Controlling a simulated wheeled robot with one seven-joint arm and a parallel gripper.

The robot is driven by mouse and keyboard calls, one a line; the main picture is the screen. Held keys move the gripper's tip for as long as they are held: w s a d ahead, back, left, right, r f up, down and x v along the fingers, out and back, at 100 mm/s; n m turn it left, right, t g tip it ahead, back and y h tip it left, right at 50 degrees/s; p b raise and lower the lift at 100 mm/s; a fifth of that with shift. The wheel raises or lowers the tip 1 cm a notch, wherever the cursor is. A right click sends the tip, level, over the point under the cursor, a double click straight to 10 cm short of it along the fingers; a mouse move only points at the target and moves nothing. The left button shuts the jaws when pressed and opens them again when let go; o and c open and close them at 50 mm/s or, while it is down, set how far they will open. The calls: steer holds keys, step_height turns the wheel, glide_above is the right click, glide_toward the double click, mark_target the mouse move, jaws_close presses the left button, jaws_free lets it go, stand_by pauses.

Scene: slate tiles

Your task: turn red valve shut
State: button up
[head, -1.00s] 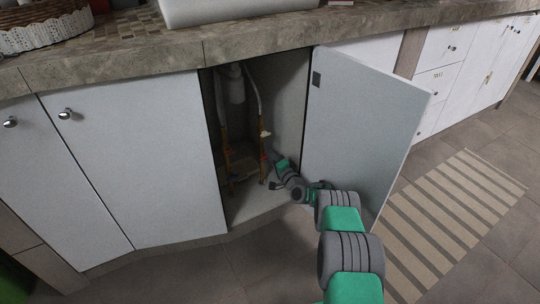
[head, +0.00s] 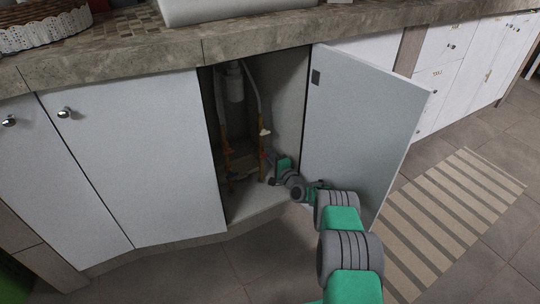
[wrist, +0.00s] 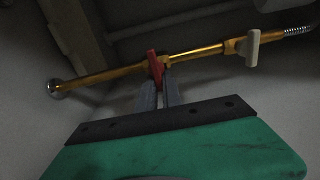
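The red valve (wrist: 154,68) is a small red handle on a brass pipe (wrist: 105,76) that runs slantwise across the wrist view. My gripper (wrist: 159,88) is at the handle, with its two grey fingers close together. The handle's lower end lies between the fingertips, and the fingers appear closed on it. In the head view my gripper (head: 269,161) is inside the open cabinet at the right-hand pipe (head: 263,140). The red handle is too small and dark to make out clearly there.
A pale handle (wrist: 253,47) sits farther along the same pipe. The open cabinet door (head: 360,125) stands just right of my arm. A second pipe (head: 223,130) and a white drain trap (head: 235,84) are inside. A striped rug (head: 455,215) lies on the floor.

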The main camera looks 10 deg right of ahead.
steer(key=o, duration=0.4)
steer(key=shift+o, duration=0.2)
steer(key=p+v, duration=0.3)
steer(key=v, duration=0.5)
steer(key=shift+p, duration=0.35)
